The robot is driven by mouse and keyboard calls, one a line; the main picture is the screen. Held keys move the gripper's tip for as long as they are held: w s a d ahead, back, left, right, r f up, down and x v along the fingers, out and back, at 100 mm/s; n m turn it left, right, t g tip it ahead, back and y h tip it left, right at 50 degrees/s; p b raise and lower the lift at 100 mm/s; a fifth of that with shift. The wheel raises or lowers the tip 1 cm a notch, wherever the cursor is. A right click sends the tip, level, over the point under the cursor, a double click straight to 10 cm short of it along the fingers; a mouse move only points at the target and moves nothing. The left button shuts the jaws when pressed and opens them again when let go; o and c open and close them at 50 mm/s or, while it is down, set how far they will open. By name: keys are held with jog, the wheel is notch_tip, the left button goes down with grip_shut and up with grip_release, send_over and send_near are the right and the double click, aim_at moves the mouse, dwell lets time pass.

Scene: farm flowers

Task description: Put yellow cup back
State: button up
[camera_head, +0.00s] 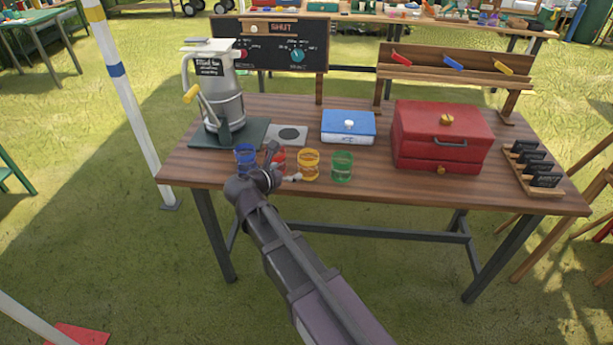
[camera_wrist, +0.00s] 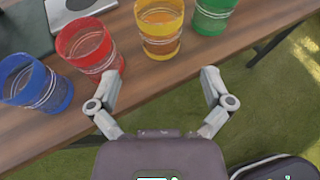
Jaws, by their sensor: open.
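The yellow cup (camera_head: 308,165) stands upright near the front edge of the wooden table, between the red cup (camera_head: 278,160) and the green cup (camera_head: 342,166). In the wrist view the yellow cup (camera_wrist: 160,28) is at the top middle, ahead of my gripper (camera_wrist: 161,74). My gripper is open and empty, its two fingers spread apart and not touching the yellow cup. In the wrist view the left fingertip is close to the red cup (camera_wrist: 88,47); I cannot tell whether they touch. In the head view my gripper (camera_head: 284,165) partly covers the red cup.
A blue cup (camera_head: 245,160) ends the row at left. Behind are a grey coaster plate (camera_head: 288,134), a blue box (camera_head: 348,127), a large metal dispenser (camera_head: 220,100) and a red chest (camera_head: 442,140). A rack (camera_head: 533,168) stands at right. The table's front right is clear.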

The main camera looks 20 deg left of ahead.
jog(key=w+d+f+m+g+h, duration=0.1)
jog(key=d+f+m+g, duration=0.3)
jog(key=d+m, duration=0.7)
jog(key=w+d+f+m+g+h, duration=0.15)
jog(key=d+f+m+g, duration=0.3)
jog(key=d, duration=1.25)
jog(key=s+d+f+m+g+y, duration=0.1)
jog(key=s+d+m, duration=0.3)
jog(key=d+m, duration=0.5)
jog(key=s+d+f+m+g+y, duration=0.2)
jog(key=s+d+m+g+y, duration=0.1)
jog(key=d+m, duration=0.6)
jog(key=shift+s+g+y, duration=0.35)
jog(key=shift+s+y, duration=0.4)
jog(key=shift+s, duration=0.1)
jog(key=shift+d, duration=0.1)
jog(key=shift+r, duration=0.1)
notch_tip(320, 180, up, 13)
jog(key=p, duration=1.3)
